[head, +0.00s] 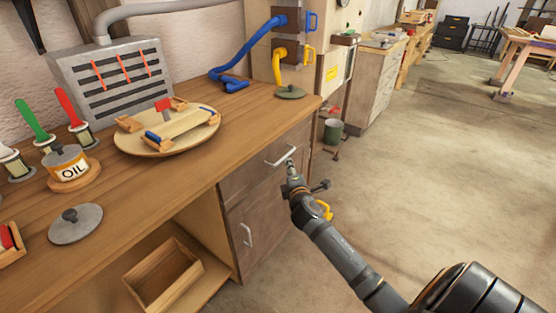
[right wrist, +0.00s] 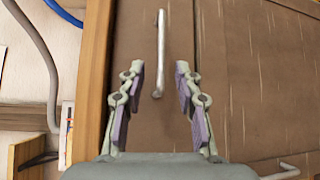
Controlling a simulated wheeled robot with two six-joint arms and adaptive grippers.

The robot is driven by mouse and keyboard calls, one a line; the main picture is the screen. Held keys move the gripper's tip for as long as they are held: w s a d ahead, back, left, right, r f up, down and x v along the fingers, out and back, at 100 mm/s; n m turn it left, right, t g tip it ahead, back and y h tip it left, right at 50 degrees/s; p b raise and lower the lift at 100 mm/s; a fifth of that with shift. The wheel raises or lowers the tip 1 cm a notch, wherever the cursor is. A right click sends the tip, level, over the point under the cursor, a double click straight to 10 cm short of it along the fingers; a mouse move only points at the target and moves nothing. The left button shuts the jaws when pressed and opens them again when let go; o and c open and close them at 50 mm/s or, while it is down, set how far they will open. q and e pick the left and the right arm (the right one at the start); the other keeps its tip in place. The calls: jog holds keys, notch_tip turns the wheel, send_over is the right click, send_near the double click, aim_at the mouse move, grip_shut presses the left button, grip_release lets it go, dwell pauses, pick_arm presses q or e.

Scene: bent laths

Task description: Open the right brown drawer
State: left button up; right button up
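The brown drawer (head: 243,182) is in the bench front below the right part of the worktop, and it looks shut. Its pale bar handle (head: 281,155) is at the upper part of the front. My right gripper (head: 291,162) is at the right end of this handle. In the right wrist view my right gripper (right wrist: 159,78) is open and empty. The handle (right wrist: 160,55) shows upright between its two fingers, apart from both pads. How far the fingertips are from the drawer face is hard to tell. My left gripper is not in view.
A brown door with a pale handle (head: 247,236) is below the drawer. An open wooden box (head: 163,275) stands in the lower shelf space. A round wooden board (head: 170,145) and oil can (head: 67,163) are on the worktop (head: 130,190). The floor (head: 440,190) at right is clear.

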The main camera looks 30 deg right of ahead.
aim_at(286, 155)
jog(key=b+x, duration=0.1)
jog(key=x, duration=0.8)
jog(key=shift+w+d+f, duration=0.1)
jog(key=shift+d+f, duration=0.05)
jog(key=shift+w+d, duration=0.1)
jog(key=shift+w, duration=0.15)
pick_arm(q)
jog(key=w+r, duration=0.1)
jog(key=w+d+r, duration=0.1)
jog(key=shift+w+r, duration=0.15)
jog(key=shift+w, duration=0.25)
pick_arm(e)
grip_shut()
